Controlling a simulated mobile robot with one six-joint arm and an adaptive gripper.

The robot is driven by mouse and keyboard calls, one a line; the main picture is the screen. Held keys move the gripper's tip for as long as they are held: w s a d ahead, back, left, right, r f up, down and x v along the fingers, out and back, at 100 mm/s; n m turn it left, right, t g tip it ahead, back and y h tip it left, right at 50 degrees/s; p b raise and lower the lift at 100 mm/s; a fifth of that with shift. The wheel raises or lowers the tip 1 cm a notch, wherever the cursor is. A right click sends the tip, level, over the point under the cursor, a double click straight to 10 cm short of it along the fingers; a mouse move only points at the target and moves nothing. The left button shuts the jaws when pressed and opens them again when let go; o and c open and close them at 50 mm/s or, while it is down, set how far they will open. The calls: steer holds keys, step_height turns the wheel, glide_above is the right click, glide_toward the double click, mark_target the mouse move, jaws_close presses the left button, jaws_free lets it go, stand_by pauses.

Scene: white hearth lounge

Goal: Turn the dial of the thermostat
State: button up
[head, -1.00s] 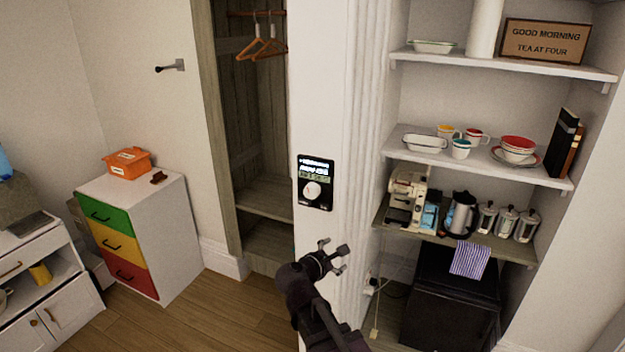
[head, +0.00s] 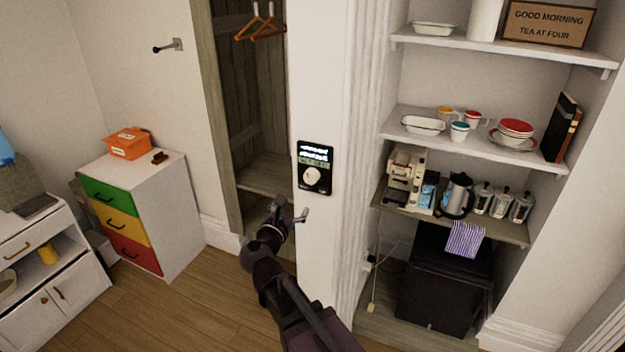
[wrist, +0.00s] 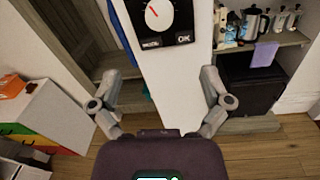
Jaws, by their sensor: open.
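The thermostat (head: 315,154) is a black panel on the white wall post in the head view, with a lit screen at its top. Its round white dial (head: 312,178) is on the lower half. In the wrist view the dial (wrist: 158,14) shows at the top with a red pointer mark, above buttons, one reading OK; the upper part of the panel is cut off. My gripper (head: 290,215) is below the thermostat and apart from it, with nothing between its fingers. In the wrist view its two fingers (wrist: 158,85) are spread wide on either side of the white post.
An open wooden closet (head: 250,130) is left of the post. Shelves with dishes and a kettle (head: 457,194) are to the right, above a black fridge (head: 445,285). A drawer chest (head: 180,215) stands at the left.

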mark_target(310, 179)
steer(key=x, duration=1.3)
steer(key=shift+w, duration=0.35)
steer(key=c, duration=1.2)
